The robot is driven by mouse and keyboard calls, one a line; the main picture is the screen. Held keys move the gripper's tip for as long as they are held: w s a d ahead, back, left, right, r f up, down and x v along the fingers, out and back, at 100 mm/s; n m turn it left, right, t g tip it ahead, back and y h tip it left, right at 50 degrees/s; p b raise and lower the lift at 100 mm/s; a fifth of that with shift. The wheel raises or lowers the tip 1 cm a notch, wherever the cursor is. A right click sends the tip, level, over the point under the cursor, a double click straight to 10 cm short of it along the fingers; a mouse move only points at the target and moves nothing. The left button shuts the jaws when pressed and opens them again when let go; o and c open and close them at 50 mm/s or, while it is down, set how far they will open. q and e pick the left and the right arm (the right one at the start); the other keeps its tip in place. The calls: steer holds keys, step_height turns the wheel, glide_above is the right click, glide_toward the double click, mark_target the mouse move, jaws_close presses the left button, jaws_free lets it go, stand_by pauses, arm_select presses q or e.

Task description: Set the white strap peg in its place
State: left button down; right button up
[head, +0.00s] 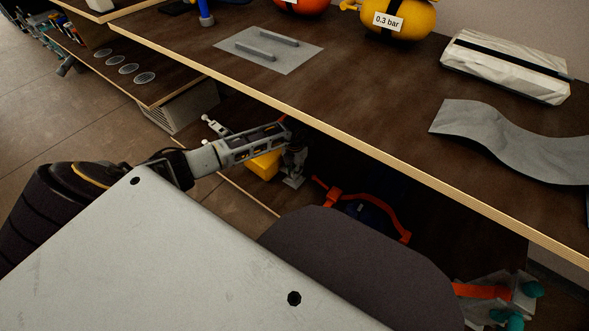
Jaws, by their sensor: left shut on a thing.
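My left gripper (293,168) is below the front edge of the long dark tabletop, over the lower shelf. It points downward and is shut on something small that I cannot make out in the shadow. I cannot identify the white strap peg for certain. A small whitish piece (213,125) shows behind my left forearm, apart from the fingers, and its nature is unclear. My right gripper is not in view.
The dark tabletop (340,85) carries a grey plate with two bars (268,50), a yellow 0.3 bar float (408,24), a white bundle (507,64) and a grey wavy piece (515,140). Below lie a yellow thing (264,165) and an orange strap (395,226).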

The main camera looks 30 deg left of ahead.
arm_select(q)
steer(key=shift+f, duration=0.35)
stand_by(0.3)
steer(key=c, duration=1.2)
jaws_free()
steer(key=shift+o, duration=0.2)
step_height(320, 180, up, 12)
stand_by(0.5)
